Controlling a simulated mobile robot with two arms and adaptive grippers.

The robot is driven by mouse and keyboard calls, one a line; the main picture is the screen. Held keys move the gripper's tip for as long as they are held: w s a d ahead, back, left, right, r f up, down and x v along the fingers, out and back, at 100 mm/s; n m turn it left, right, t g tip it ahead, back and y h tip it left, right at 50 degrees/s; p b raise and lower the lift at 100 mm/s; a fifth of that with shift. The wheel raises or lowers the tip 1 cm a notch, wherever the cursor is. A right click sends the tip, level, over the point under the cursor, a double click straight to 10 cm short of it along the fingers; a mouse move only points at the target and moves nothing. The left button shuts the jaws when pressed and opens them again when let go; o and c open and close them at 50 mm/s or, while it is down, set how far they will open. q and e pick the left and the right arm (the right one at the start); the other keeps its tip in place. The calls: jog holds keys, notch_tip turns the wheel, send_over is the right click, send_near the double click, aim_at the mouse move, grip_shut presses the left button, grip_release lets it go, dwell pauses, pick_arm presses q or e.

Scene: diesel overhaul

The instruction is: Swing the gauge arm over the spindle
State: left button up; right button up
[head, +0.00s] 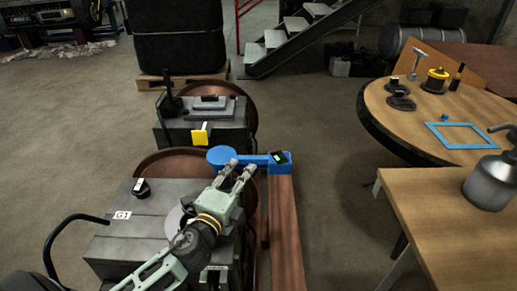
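The blue gauge arm (254,159) lies crosswise in the middle of the head view. Its round blue end is at the left, and a blue block (279,170) with a small dark display is at the right, at the far end of a brown beam. My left gripper (241,168) is open, with its two fingers apart, just on the near side of the arm. I cannot tell whether the fingertips touch it. A pale round disc (177,217), possibly the spindle, shows on the near grey block, partly hidden by my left arm. My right gripper is not in view.
The brown beam (285,230) runs along my arm's right side. A second grey machine block (178,135) with a yellow tag stands beyond. A round wooden table (400,122) with parts and a blue frame, and a nearer table with a grey can (490,184), stand right. Floor between is clear.

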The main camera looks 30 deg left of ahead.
aim_at(251, 160)
pick_arm(q)
jog(key=shift+w+a, duration=0.15)
jog(key=shift+w, duration=1.7)
jog(key=shift+w+a, duration=0.1)
jog(key=shift+w, duration=1.7)
jog(key=shift+c, duration=0.2)
grip_shut()
